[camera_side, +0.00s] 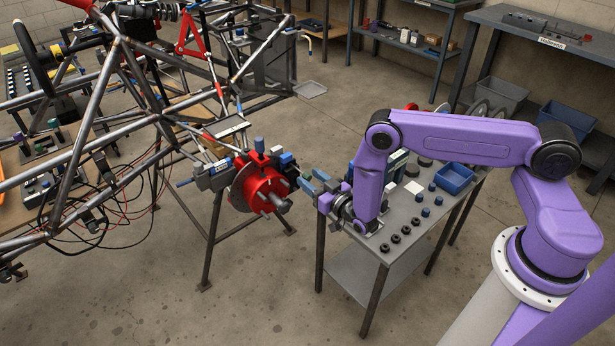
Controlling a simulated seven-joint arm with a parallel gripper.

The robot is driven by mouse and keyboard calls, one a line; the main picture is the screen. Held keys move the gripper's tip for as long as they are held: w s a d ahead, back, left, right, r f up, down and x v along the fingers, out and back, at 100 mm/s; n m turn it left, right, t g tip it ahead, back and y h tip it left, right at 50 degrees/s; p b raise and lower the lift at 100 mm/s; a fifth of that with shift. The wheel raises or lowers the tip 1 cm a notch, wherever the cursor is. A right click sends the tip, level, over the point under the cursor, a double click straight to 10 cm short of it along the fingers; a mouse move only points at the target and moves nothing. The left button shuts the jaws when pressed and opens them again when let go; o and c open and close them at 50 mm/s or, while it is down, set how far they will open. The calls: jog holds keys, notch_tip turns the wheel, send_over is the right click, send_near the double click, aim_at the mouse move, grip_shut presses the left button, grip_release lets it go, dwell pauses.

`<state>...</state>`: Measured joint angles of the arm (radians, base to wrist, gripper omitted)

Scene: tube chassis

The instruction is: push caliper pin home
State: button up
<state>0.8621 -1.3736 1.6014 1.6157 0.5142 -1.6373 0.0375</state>
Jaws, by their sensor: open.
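A red hub with a disc (258,188) is mounted at the chassis corner, with studs and a grey spindle facing my arm. A dark caliper-like block (212,177) sits at its left. A blue-capped part (259,146) stands upright on top of the hub, and another blue piece (286,159) shows at its upper right. I cannot tell which of these is the caliper pin. My gripper (312,181) has blue fingertips, is open and looks empty. It points left toward the hub, apart from it in the picture.
A grey metal table (400,222) stands under my arm, with black round parts (393,239), small blue parts and a blue bin (454,178). The tube chassis (80,140) with loose cables fills the left. Workbenches line the back. The floor between is open.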

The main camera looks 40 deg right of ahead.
aim_at(305, 174)
jog(key=shift+w, duration=1.05)
grip_shut()
jog(key=shift+w, duration=1.5)
grip_release()
